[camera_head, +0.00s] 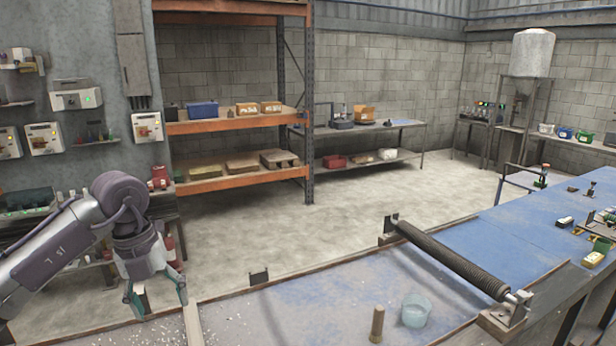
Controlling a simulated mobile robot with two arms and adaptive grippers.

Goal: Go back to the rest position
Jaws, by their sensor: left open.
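My left arm comes in from the left, and its gripper (156,304) points down over the left end of the workbench (240,312). The gripper's two fingers are apart, with nothing between them. My right gripper does not show. A long dark mesh tube (452,260) lies across the bench between two end brackets, to the right of my left gripper and well apart from it.
A brown cylinder (377,324) and a clear bluish cup (415,310) stand on the bench near the front. Small items, among them a yellow box (597,252), sit at the right. Orange shelves (228,122) stand behind. The bench between gripper and cylinder looks mostly clear.

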